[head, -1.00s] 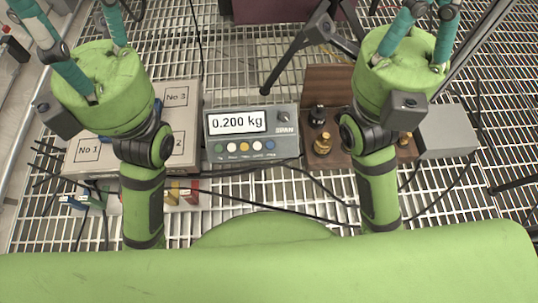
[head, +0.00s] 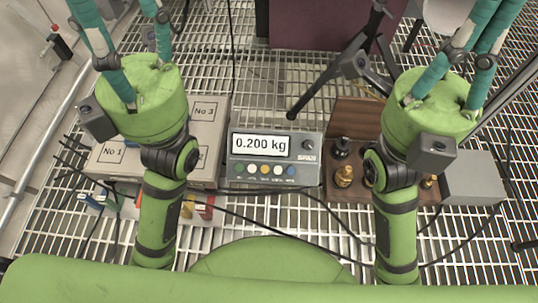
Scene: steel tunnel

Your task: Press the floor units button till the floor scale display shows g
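The floor scale (head: 312,172) lies on the grating in the middle, between my two arms. Its display (head: 261,144) reads 0.200 kg. Below the display is a row of several coloured buttons (head: 265,169): green, white, yellow, teal and blue. Their labels are too small to read, so I cannot tell which is units. My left gripper (head: 118,15) is at the upper left, beyond the scale, its teal fingers spread apart and no object seen between them. My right gripper (head: 500,20) is at the upper right. The fingertips of both are cut off, and neither touches the scale.
A box (head: 212,130) with numbered fields stands left of the scale. A wooden stand (head: 352,118) with brass and black weights is to the right, partly behind my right arm, beside a grey box (head: 474,178). Cables cross the grating in front. A black tripod leg (head: 322,92) stands behind.

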